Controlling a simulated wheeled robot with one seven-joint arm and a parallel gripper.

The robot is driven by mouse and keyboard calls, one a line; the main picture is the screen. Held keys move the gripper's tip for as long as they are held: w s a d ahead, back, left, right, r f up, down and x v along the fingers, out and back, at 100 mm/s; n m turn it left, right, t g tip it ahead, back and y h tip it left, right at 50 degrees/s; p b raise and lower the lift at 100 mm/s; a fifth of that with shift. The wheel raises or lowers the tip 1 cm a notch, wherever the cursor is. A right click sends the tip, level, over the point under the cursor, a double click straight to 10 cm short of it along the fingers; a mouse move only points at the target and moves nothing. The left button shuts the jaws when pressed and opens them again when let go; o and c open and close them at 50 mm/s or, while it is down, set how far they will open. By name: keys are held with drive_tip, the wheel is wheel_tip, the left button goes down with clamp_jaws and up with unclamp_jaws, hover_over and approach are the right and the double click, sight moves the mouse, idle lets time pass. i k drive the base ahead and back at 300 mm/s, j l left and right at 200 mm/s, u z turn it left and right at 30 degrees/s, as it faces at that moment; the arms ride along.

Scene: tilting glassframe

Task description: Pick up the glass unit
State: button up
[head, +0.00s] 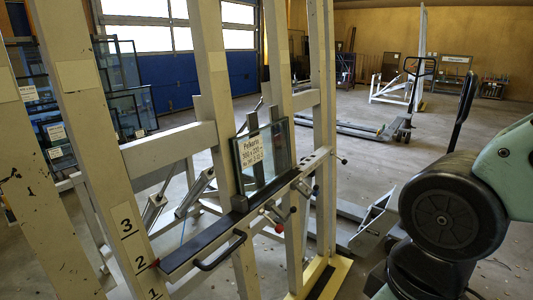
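The glass unit (276,165) is a small, roughly square pane with a greenish edge. A white paper label (250,152) with handwriting is on its left part. It stands nearly upright, leaning on the uprights of the pale tilting frame (213,90), its lower edge at the dark-topped ledge (205,245). My gripper is not in view. Only links of my arm show at the right edge, apart from the glass.
The ledge carries a black handle (220,255) and several levers with dark and red knobs. Numbers mark the left upright. More glass panes (125,95) stand in racks at the left. A pallet truck (400,125) stands behind; the floor beyond the frame is largely open.

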sight(261, 155)
drive_tip(key=u, duration=0.95)
drive_tip(key=i+l+u, duration=0.15)
drive_tip(key=l+u, duration=0.25)
drive_tip(key=i+l+u, duration=0.1)
drive_tip(key=l+u, duration=0.7)
drive_tip(key=i+l, duration=0.05)
drive_tip(key=l, duration=0.05)
